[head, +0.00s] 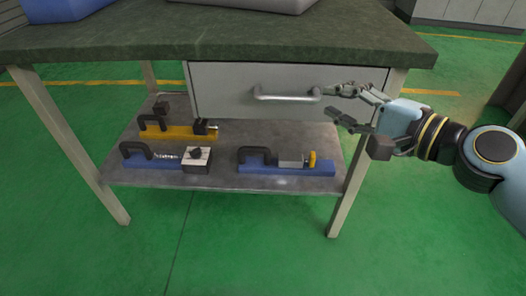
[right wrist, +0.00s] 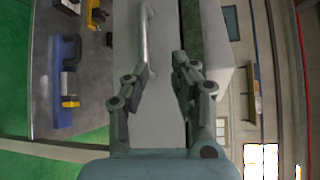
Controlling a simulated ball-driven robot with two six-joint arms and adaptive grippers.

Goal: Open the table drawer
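The table drawer (head: 225,92) is a pale grey front under the dark green tabletop (head: 230,38). It appears shut, flush beneath the top. Its metal bar handle (head: 287,94) runs across the middle of the front. My right gripper (head: 332,104) is open and empty, just to the right of the handle's right end. In the right wrist view the handle (right wrist: 147,40) stands upright ahead of the open fingers (right wrist: 158,65), nearer the left finger. I see no contact with it. My left gripper is not in view.
The lower shelf (head: 225,178) holds a yellow tool (head: 180,131) and two blue ones (head: 165,160) (head: 285,165). A blue bin (head: 60,10) and a grey box (head: 265,4) stand on the tabletop. Table legs (head: 65,140) (head: 362,165) flank the shelf. The green floor in front is clear.

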